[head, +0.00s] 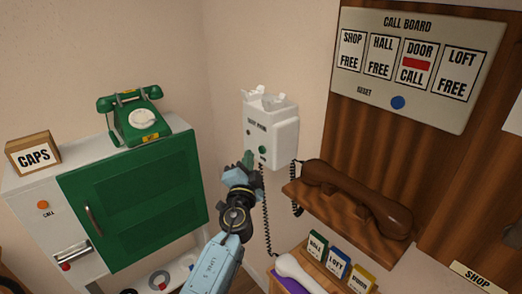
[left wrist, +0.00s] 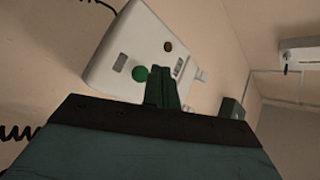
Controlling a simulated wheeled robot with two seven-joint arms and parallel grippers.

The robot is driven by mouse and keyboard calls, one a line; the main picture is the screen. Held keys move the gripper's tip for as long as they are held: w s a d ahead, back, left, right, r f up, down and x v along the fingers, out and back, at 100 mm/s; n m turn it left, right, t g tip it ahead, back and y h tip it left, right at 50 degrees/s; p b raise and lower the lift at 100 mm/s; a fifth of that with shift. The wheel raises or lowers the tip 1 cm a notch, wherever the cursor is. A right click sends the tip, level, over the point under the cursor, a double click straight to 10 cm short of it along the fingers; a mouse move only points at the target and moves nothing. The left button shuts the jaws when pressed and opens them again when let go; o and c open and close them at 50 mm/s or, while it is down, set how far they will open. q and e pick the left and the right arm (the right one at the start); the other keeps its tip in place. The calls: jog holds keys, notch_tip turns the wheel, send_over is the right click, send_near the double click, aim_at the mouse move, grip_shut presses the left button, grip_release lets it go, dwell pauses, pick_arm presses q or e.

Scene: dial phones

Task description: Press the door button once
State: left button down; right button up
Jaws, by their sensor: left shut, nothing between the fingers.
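The white wall phone unit (head: 271,128) hangs on the wall near the corner. Its green button (head: 263,150) is low on its front, and the lettering above is too small to read surely. My left gripper (head: 247,160) is shut and empty, its fingertips just left of the green button in the head view. In the left wrist view the closed fingers (left wrist: 166,90) point at the unit's face (left wrist: 118,48), and the green button (left wrist: 140,73) shows just beside the tips. Whether the tips touch the unit I cannot tell. My right gripper is not in view.
The call board (head: 405,62) shows a red flag under DOOR, with a blue reset button (head: 398,103). A brown handset (head: 357,197) lies on a wooden shelf at right. A white handset (head: 300,272) lies below. A green phone (head: 138,118) stands on the cabinet.

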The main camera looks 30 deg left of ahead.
pick_arm(q)
jog(key=s, duration=0.1)
jog(key=s+a, duration=0.1)
jog(key=s, duration=0.1)
jog(key=shift+s+a, duration=0.25)
jog(key=shift+s, duration=0.1)
dwell(0.6)
